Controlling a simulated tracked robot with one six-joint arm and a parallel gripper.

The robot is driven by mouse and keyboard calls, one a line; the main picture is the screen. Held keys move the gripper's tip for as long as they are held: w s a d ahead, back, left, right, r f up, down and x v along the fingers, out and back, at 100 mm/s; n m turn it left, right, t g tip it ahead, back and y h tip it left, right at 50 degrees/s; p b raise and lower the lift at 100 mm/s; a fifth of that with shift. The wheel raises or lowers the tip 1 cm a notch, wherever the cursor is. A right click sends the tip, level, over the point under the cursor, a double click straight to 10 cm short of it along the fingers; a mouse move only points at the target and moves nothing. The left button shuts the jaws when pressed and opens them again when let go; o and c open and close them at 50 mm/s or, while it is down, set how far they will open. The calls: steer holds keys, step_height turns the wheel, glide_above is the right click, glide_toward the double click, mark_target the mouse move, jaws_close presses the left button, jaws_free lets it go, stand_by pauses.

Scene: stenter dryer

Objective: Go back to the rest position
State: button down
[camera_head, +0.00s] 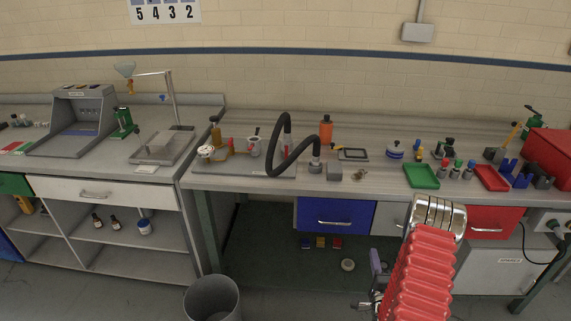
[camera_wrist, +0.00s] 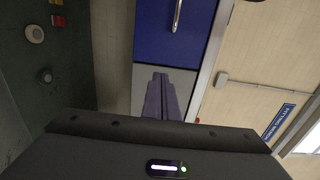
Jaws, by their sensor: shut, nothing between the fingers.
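My arm, in a red ribbed sleeve with a metal joint on top, rises at the lower right of the head view. My gripper (camera_head: 376,258) hangs low on the left side of the arm, in front of the bench and below its top. In the wrist view, the grey-purple fingers of my gripper (camera_wrist: 160,76) lie together, shut and empty. The blue drawer (camera_wrist: 172,38) is beyond their tips. The arm hides part of the bench front.
The blue drawer (camera_head: 336,214) and red drawer (camera_head: 492,222) hang under the crowded bench top (camera_head: 375,190). A grey bin (camera_head: 212,300) stands on the floor. A round object (camera_head: 347,265) and small coloured blocks (camera_head: 321,243) lie under the bench.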

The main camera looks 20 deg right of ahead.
steer(key=s+a+f+n+g+y, duration=0.1)
steer(key=s+f+n+g+y, duration=0.2)
steer(key=f, duration=0.4)
steer(key=s+a+f+n+g+y, duration=0.1)
steer(key=s+a+f+n+g, duration=0.15)
steer(key=f+n+g, duration=0.35)
steer(key=s+a+r+n+y, duration=0.1)
steer(key=s+a+r+n, duration=0.3)
steer(key=a+r, duration=0.7)
steer(key=s+a+r+n+g+y, duration=0.1)
steer(key=s+a+r+n, duration=0.4)
steer(key=a+r, duration=0.6)
steer(key=s+a+r+n+y, duration=0.1)
steer(key=s+a+r+n, duration=0.4)
steer(key=r, duration=2.1)
steer(key=s+a, duration=0.1)
steer(key=a, duration=0.5)
steer(key=shift+a+r+g+y, duration=0.25)
steer(key=shift+g+y, duration=0.05)
steer(key=shift+g, duration=0.1)
